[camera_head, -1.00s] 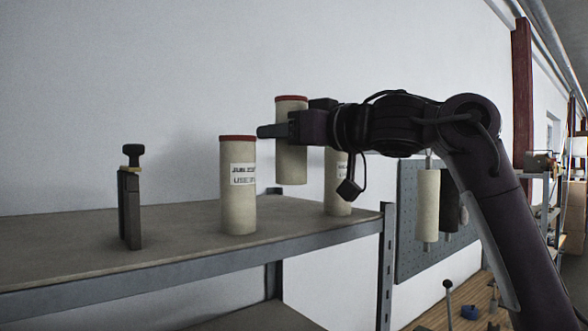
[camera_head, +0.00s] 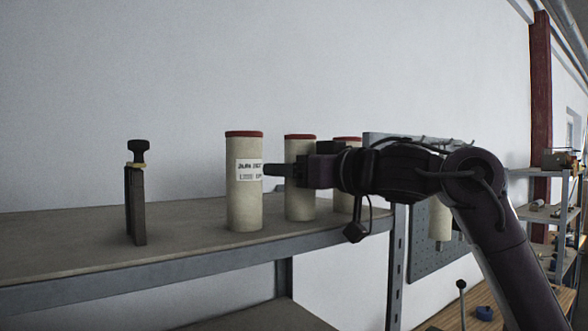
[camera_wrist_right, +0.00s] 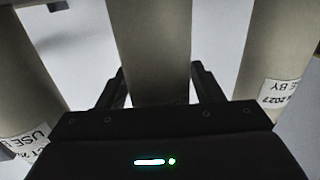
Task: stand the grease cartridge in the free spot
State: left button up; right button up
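The grease cartridge (camera_head: 299,206), cream with a red cap, is upright at the shelf between two similar cartridges. Its base is level with the row; I cannot tell whether it bears fully on the shelf. My right gripper (camera_head: 284,170) reaches in from the right and is shut around its middle. In the right wrist view the cartridge (camera_wrist_right: 155,50) runs between the two fingers (camera_wrist_right: 158,85), which lie close against its sides. My left gripper is not in view.
A labelled cartridge (camera_head: 244,200) stands to the left and another (camera_head: 346,146) to the right, partly behind my wrist. A dark clamp-like tool (camera_head: 136,200) stands farther left on the shelf (camera_head: 70,240). The shelf between tool and left cartridge is bare.

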jog(key=shift+o, duration=0.6)
jog(key=shift+s, duration=0.15)
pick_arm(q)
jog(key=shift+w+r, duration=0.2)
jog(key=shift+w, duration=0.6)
pick_arm(e)
jog(key=shift+r, duration=0.15)
jog(key=shift+d, duration=0.2)
pick_arm(q)
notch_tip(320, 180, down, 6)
jog(key=b, duration=0.6)
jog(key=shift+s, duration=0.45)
pick_arm(e)
jog(key=v, duration=1.1)
jog(key=shift+s+d, duration=0.2)
jog(key=shift+s, duration=0.1)
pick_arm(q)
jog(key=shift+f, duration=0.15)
